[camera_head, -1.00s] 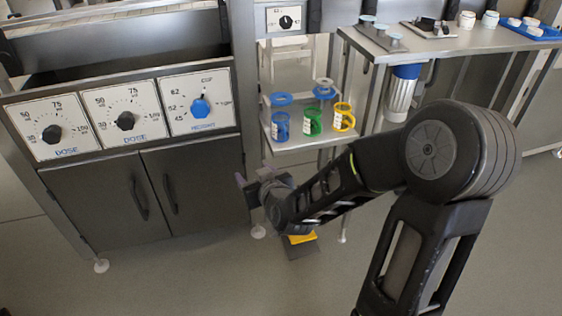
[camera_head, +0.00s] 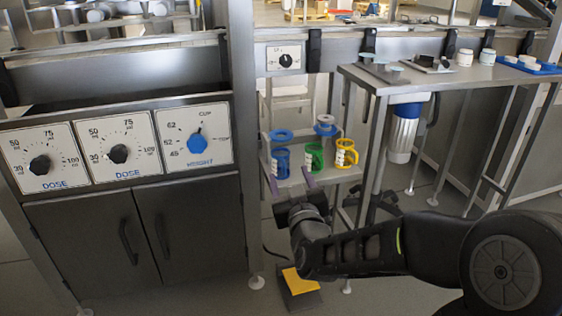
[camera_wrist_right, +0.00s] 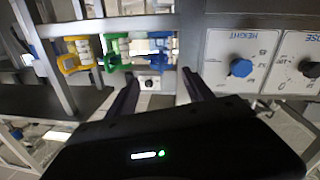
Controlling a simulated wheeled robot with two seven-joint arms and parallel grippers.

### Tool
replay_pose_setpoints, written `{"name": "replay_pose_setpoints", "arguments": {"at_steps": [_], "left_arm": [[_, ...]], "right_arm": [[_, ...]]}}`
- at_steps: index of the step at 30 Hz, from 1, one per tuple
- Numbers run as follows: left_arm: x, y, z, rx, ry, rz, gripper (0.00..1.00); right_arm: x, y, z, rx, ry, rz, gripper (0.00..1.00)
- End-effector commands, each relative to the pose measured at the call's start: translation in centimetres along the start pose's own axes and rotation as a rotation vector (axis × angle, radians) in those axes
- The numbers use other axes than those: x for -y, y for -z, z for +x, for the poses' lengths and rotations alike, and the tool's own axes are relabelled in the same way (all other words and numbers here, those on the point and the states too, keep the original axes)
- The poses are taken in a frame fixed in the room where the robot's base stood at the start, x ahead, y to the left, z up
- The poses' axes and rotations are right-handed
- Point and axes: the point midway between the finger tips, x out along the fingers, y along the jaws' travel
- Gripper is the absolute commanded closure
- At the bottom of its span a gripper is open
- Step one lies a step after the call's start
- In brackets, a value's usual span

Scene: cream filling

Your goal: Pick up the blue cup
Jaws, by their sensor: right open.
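The blue cup (camera_head: 281,163) stands on a small metal shelf, leftmost in a row with a green cup (camera_head: 315,157) and a yellow cup (camera_head: 346,155). In the right wrist view, which is turned over, the blue cup (camera_wrist_right: 161,40) shows beyond the fingers, right of the green cup (camera_wrist_right: 112,52) and the yellow cup (camera_wrist_right: 70,62). My right gripper (camera_head: 289,181) is open and empty, just in front of and below the blue cup in the head view. Its two fingers point toward the shelf. My left gripper is not in view.
A blue ring (camera_head: 280,135) and a blue-rimmed part (camera_head: 326,126) sit behind the cups. A dial cabinet (camera_head: 125,150) stands left of the shelf. A metal table (camera_head: 432,78) stands to the right. A yellow-topped pedal (camera_head: 299,282) lies on the floor.

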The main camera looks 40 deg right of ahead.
Motion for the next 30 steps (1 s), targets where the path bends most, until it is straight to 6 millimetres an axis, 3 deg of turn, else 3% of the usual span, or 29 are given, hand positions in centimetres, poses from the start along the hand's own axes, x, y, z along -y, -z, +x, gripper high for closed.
{"name": "replay_pose_setpoints", "arguments": {"at_steps": [1,3,8,20,30], "left_arm": [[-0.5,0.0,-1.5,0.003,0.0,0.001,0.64],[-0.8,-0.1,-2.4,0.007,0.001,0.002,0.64],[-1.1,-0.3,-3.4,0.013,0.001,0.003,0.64],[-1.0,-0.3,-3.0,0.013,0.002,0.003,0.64],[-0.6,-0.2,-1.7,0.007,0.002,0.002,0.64]], "right_arm": [[-0.1,0.6,0.4,0.006,0.0,0.0,0.4],[-0.1,0.6,0.9,0.005,0.001,-0.001,0.4],[0.0,0.2,1.5,0.002,0.003,0.001,0.4],[0.1,-0.1,1.9,-0.002,0.003,0.002,0.4],[0.3,0.0,6.2,-0.001,0.002,0.002,0.4]]}}
